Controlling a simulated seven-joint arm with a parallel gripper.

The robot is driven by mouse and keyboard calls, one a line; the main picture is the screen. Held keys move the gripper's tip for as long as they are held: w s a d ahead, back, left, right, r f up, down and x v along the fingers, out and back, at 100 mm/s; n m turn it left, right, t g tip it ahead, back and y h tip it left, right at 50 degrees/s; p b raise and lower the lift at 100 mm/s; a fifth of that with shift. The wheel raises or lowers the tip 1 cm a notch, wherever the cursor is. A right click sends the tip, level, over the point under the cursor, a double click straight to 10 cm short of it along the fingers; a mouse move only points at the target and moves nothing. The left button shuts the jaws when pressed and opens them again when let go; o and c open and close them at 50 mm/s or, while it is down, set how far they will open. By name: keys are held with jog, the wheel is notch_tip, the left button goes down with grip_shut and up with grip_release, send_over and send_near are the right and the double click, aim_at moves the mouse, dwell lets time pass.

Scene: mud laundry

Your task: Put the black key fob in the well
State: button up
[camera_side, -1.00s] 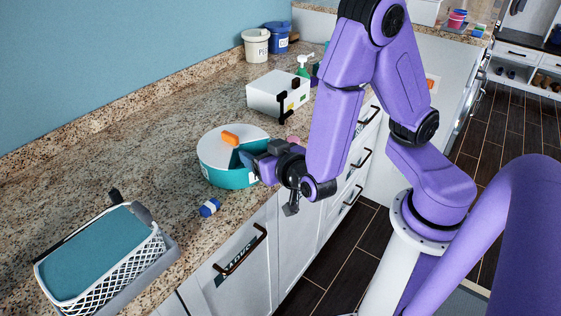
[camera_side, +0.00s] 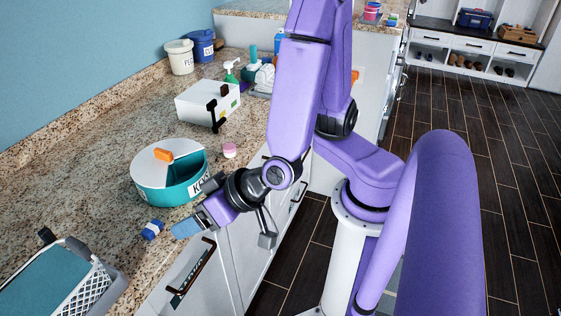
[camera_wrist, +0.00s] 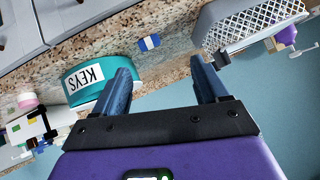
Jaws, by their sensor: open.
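The round teal tub (camera_side: 150,193) marked KEYS stands on the counter. Its white lid (camera_side: 148,170) has an orange knob and a wedge-shaped opening, the well (camera_side: 186,150), showing teal inside. The tub also shows at the left in the wrist view (camera_wrist: 73,83), its opening out of sight there. A small black piece (camera_side: 46,236) sits at the laundry basket's back corner; I cannot tell whether it is the key fob. I make out no other clear fob. My gripper (camera_side: 187,227) is open in front of the tub, near the counter edge. Nothing shows between its fingers in the wrist view (camera_wrist: 163,82).
The white lattice basket (camera_side: 92,290) stands at the front left. A pink-topped jar (camera_side: 229,151) and a white box (camera_side: 200,105) are beyond the tub. Counter left of the tub is clear.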

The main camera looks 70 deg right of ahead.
jog(key=s+a+r+n+g+y, duration=0.2)
jog(key=s+r+n+g+y, duration=0.15)
jog(key=s+n+g, duration=0.55)
jog(key=s+d+n+h, duration=0.1)
jog(key=d+n+h, duration=0.1)
jog(key=d, duration=0.6)
jog(key=s+d+r+n+h, duration=0.1)
jog(key=d+h, duration=0.3)
jog(key=d, duration=0.5)
jog(key=shift+s+r+n, duration=0.2)
jog(key=shift+s+n, duration=0.15)
jog(key=shift+n, duration=0.35)
